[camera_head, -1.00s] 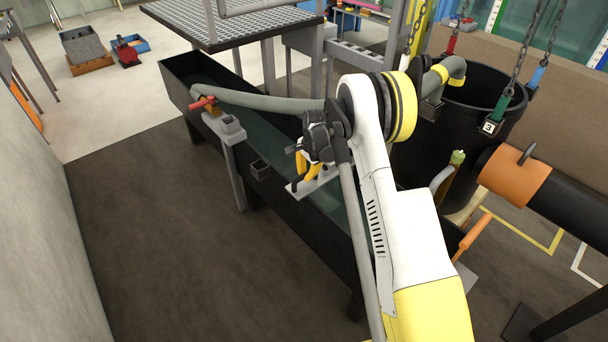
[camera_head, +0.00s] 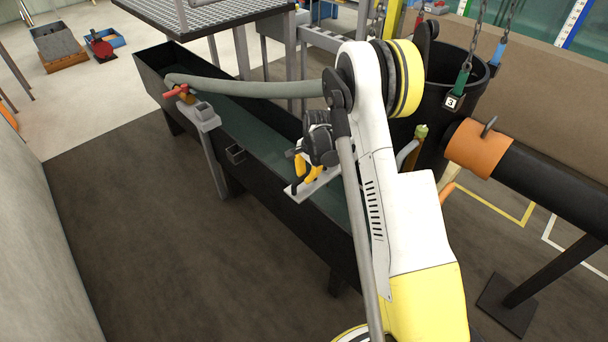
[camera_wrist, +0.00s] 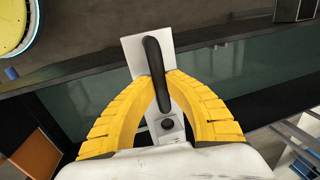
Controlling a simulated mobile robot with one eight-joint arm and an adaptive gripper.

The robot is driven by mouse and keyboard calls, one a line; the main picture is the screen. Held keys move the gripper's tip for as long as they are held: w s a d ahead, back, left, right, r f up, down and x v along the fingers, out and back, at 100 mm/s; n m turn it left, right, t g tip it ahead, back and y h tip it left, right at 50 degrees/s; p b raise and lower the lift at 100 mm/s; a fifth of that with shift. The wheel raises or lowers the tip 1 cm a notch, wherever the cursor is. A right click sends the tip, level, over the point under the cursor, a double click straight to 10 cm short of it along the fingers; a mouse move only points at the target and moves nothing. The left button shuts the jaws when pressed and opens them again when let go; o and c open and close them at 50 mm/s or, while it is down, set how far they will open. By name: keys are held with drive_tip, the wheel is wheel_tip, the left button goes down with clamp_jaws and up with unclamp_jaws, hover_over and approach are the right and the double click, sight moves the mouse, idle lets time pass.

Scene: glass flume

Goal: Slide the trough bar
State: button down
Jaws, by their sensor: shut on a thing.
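The trough bar (camera_head: 313,186) is a flat pale bar lying across the long black trough (camera_head: 268,192). My gripper (camera_head: 299,170) is over the bar, with its yellow fingers low at the bar's near end. In the wrist view, the yellow fingers (camera_wrist: 160,88) close from both sides on the upright black handle (camera_wrist: 154,62) of the bar (camera_wrist: 134,50). My arm hides the trough's right end in the head view.
A black tub (camera_head: 445,85) and orange-ended pipe (camera_head: 478,146) stand right. Near floor is clear.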

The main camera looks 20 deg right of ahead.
drive_tip(key=c, duration=1.4)
unclamp_jaws()
drive_tip(key=shift+f, duration=0.1)
drive_tip(key=shift+o, duration=0.2)
wheel_tip(320, 180, up, 12)
drive_tip(key=s, duration=0.2)
drive_tip(key=shift+d, duration=0.35)
drive_tip(key=shift+s, duration=0.1)
